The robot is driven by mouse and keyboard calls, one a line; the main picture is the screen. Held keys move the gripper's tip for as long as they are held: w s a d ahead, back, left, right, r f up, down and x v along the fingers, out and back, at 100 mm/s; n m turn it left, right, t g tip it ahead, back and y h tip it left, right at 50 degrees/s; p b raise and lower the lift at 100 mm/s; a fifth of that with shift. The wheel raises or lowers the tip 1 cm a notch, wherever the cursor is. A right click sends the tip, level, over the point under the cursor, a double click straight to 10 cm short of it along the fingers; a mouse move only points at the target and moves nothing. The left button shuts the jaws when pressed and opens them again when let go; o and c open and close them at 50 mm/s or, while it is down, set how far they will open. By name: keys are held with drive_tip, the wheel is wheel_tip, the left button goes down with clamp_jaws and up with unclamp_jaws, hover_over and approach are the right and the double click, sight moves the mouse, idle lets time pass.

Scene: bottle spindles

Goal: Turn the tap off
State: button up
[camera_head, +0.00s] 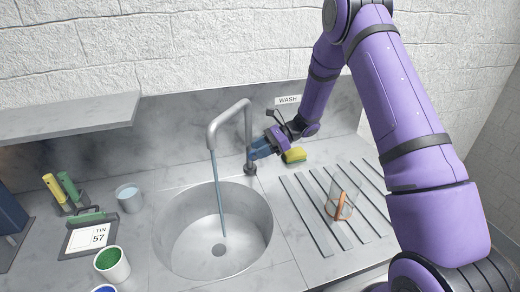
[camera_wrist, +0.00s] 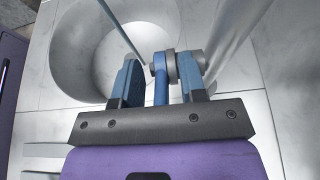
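The grey tap (camera_head: 229,113) arches over the round sink (camera_head: 172,247), and a thin stream of water (camera_head: 218,195) runs from its spout into the bowl. In the wrist view the tap's blue lever (camera_wrist: 160,88) sticks out from its grey round joint (camera_wrist: 171,66). My gripper (camera_head: 261,150) is at the right of the tap's base in the head view. In the wrist view my gripper (camera_wrist: 157,84) is open, with its two blue fingers on either side of the lever. A gap shows on the lever's left, and the right finger is close to it. The head view hides the lever behind my gripper.
A yellow and green sponge (camera_head: 295,155) lies just right of my gripper. A glass with an orange item (camera_head: 341,207) stands on the ribbed drainer. A clear cup (camera_head: 129,198), a green-filled cup (camera_head: 112,264) and a small display (camera_head: 87,238) are left of the sink.

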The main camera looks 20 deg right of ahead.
clamp_jaws()
drive_tip(key=shift+d+f+y, duration=0.15)
drive_tip(key=shift+y, duration=0.45)
drive_tip(key=shift+d+f+y, duration=0.15)
drive_tip(key=shift+y, duration=0.45)
drive_tip(key=shift+d+f+y, duration=0.1)
drive_tip(key=shift+f+y, duration=0.1)
drive_tip(key=shift+y, duration=0.65)
drive_tip(key=shift+d+f+y, duration=0.1)
drive_tip(key=shift+f+y, duration=0.05)
drive_tip(key=shift+y, duration=0.7)
unclamp_jaws()
